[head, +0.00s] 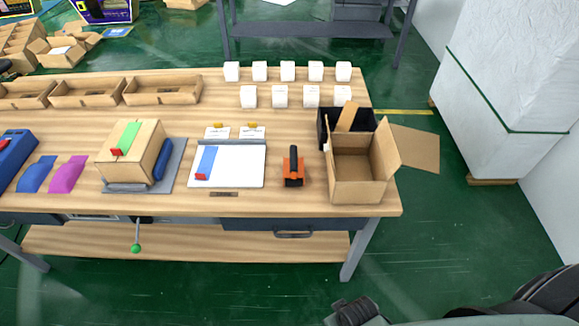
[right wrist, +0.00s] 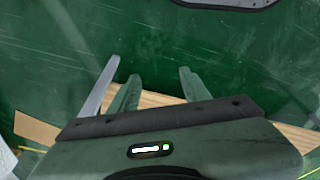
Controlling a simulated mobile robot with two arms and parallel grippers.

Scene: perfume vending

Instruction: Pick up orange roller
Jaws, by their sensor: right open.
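The orange roller (head: 293,170), an orange tool with a black handle, lies on the wooden table in the head view. It is between the white board and the open cardboard box. My right arm shows at the bottom right of the head view, well in front of the table and apart from the roller. In the right wrist view my right gripper (right wrist: 158,88) has its two fingers spread with nothing between them. The roller is not seen in that view. My left gripper is not in view.
An open cardboard box (head: 357,178) stands right of the roller, with a black bin (head: 327,122) behind it. The white board (head: 229,168) lies to the left. Several white boxes stand at the back. The tabletop (head: 278,204) is bare in front of the roller.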

